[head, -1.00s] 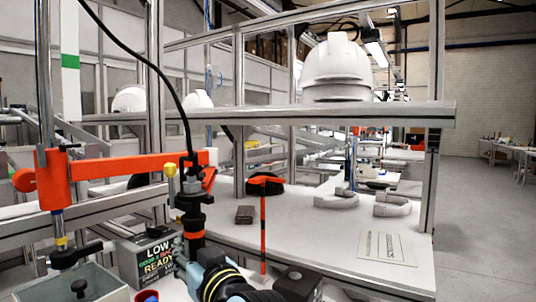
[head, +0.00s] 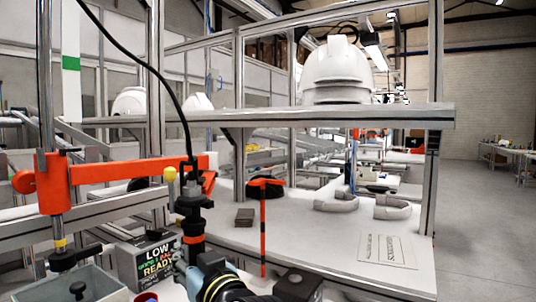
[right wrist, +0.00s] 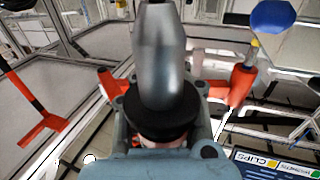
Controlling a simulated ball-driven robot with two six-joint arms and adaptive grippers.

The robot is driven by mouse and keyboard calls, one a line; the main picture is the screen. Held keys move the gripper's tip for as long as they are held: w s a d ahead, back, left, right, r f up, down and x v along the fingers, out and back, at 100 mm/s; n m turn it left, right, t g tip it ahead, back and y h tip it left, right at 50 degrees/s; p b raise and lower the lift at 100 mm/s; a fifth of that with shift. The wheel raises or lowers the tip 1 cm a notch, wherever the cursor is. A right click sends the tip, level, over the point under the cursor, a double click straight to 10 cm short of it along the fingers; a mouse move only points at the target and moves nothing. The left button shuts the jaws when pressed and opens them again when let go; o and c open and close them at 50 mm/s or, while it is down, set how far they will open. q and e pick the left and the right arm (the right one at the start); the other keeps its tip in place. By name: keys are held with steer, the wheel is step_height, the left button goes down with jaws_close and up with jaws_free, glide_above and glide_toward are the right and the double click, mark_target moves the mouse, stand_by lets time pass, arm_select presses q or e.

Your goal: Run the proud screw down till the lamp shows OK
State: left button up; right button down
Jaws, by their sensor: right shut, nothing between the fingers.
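The black driver (head: 193,222) with an orange band hangs upright from the orange arm (head: 125,170), a cable at its top. My right gripper (head: 189,268) is at the driver's lower end, shut and empty. In the right wrist view, a grey metal body with a black collar (right wrist: 160,112) stands close in front of the gripper's blue-grey housing (right wrist: 160,160); its fingertips are hidden there. The screw is hidden. My left gripper is not in view.
A grey bin (head: 100,284) stands at front left, below the orange arm's post (head: 45,110). A white helmet shell (head: 337,68) sits on the shelf (head: 300,117).

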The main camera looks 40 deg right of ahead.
steer(key=shift+f+b, duration=0.45)
steer(key=shift+f, duration=0.4)
stand_by(1.5)
step_height(320, 180, up, 6)
steer(key=p, duration=0.5)
steer(key=shift+r+p, duration=0.15)
steer(key=shift+p, duration=0.25)
